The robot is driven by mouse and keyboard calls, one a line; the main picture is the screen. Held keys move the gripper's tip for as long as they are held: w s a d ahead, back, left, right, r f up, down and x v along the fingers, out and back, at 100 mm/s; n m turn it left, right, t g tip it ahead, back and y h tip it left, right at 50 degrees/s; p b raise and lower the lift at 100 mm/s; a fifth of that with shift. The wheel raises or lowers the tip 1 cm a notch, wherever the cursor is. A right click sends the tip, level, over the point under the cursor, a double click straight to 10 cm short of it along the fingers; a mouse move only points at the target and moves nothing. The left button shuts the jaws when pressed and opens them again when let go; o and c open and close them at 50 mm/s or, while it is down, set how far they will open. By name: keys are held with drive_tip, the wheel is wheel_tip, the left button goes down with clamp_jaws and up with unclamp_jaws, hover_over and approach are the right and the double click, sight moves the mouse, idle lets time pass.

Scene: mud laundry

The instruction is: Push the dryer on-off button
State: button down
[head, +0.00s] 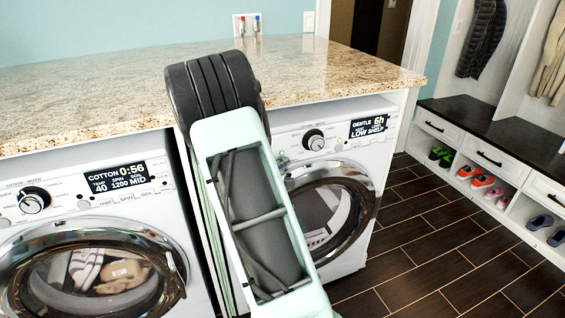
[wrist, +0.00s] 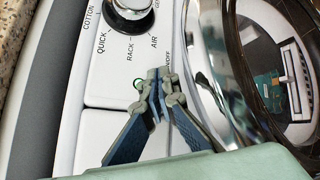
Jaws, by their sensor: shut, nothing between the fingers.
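The dryer (head: 350,152) is the white front-loading machine on the right in the head view. In the wrist view, a small round button with a green ring (wrist: 138,83) lies on the white panel below the dial (wrist: 131,14), near partly covered ON/OFF lettering. My gripper (wrist: 159,76) is shut and empty. Its fingertips appear just right of the button and partly overlap its edge; I cannot tell whether they touch it.
The dryer's round glass door (wrist: 245,60) is close on the right of my fingers. A washer (head: 100,205) with a 0:56 display stands left. A granite counter (head: 110,95) overhangs both machines. Open tiled floor (head: 430,240) and a shoe bench (head: 490,150) are at right.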

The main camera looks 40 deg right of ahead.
drive_tip(key=shift+w, duration=0.15)
drive_tip(key=shift+w+d+b, duration=0.1)
drive_tip(key=shift+w+b, duration=0.15)
drive_tip(key=shift+b, duration=0.15)
idle(0.4)
drive_tip(key=shift+s+f+b, duration=0.1)
drive_tip(key=shift+s+b, duration=0.2)
drive_tip(key=shift+b, duration=0.2)
drive_tip(key=shift+s, duration=0.15)
drive_tip(key=s+b, duration=0.1)
drive_tip(key=s, duration=0.1)
drive_tip(key=s+a+b, duration=0.1)
drive_tip(key=s+b, duration=0.1)
drive_tip(key=s, duration=0.1)
drive_tip(key=shift+s+a, duration=0.35)
